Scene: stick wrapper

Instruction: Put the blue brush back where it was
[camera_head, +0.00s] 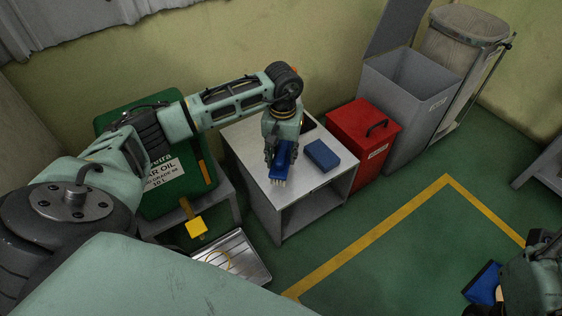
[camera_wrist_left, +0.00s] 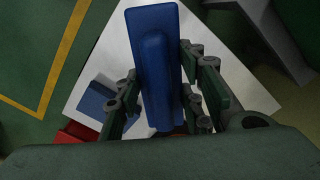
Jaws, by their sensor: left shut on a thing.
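The blue brush (camera_head: 281,163) is in my left gripper (camera_head: 281,148), with its pale bristles at the lower end. In the left wrist view the brush (camera_wrist_left: 153,62) lies between the fingers of my left gripper (camera_wrist_left: 160,105), which are shut on it. It is over the white top of a small table (camera_head: 247,137); I cannot tell whether it touches the top. My right gripper (camera_head: 503,285) is at the lower right edge, partly cut off. A blue thing (camera_head: 483,284) shows beside it; I cannot tell whether it is held.
A blue box (camera_head: 322,155) is on the table, right of the brush. A red bin (camera_head: 362,141) and a grey bin (camera_head: 405,105) stand right of the table. A green oil can (camera_head: 160,185) is at the left, with a metal tray (camera_head: 236,258) on the floor.

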